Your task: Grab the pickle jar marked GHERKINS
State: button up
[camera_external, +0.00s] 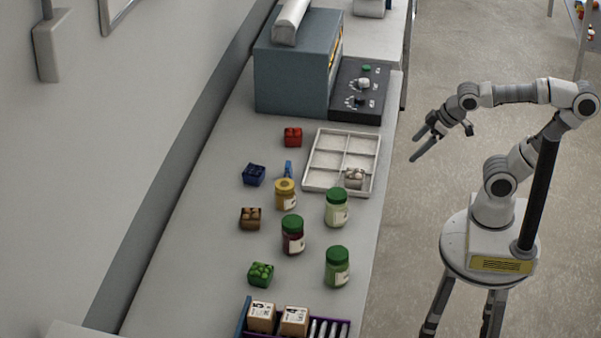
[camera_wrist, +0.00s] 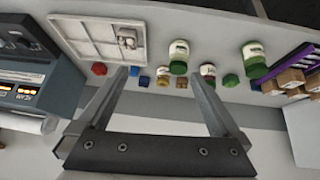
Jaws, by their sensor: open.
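Several jars stand upright on the bench. A pale green jar with a green lid (camera_external: 336,213) is at the right, just in front of the white tray. A greener jar with a green lid (camera_external: 337,273) stands nearer the front. A dark red jar with a green lid (camera_external: 293,240) and a yellow-lidded jar (camera_external: 285,198) stand left of these. Their labels are too small to read, so I cannot tell which says GHERKINS. My gripper (camera_external: 418,148) is open and empty, right of the bench and apart from the jars. In the wrist view, my gripper (camera_wrist: 158,76) has its fingers spread.
A white divided tray (camera_external: 323,158) holds a pale block (camera_external: 354,178). Red (camera_external: 293,137), blue (camera_external: 253,174), brown (camera_external: 251,217) and green (camera_external: 261,273) blocks lie on the left. A purple rack (camera_external: 342,327) with boxes is in front. A grey machine (camera_external: 292,72) stands behind.

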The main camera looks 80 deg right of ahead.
jog(key=w+f+t+b, duration=0.2)
jog(key=w+f+b, duration=0.3)
jog(key=w, duration=0.1)
jog(key=n+y+b, duration=0.9)
jog(key=y, duration=0.1)
send_near(327, 276)
jog(key=shift+s+d+r+t, duration=0.15)
jog(key=shift+s+d, duration=0.5)
jog(key=shift+s, duration=0.05)
jog(key=shift+s+d+r+t, duration=0.15)
jog(key=shift+s+d+r, duration=0.05)
jog(key=shift+s+d, duration=0.45)
jog(key=shift+w+a+f+p, duration=0.1)
jog(key=shift+w+a+p, duration=0.35)
jog(key=shift+p, duration=0.15)
jog(key=p+x, duration=0.2)
jog(key=shift+f+p, duration=0.1)
jog(key=shift+p, duration=0.25)
jog(key=x, duration=0.4)
jog(key=shift+s+f, duration=0.1)
jog(key=shift+r+b+x, duration=0.2)
jog(key=shift+b+x, duration=0.1)
jog(key=shift+x, duration=1.15)
jog(key=shift+r+b+x, duration=0.15)
jog(key=shift+b+x, duration=0.15)
jog(key=shift+x, duration=1.15)
jog(key=shift+a, duration=0.15)
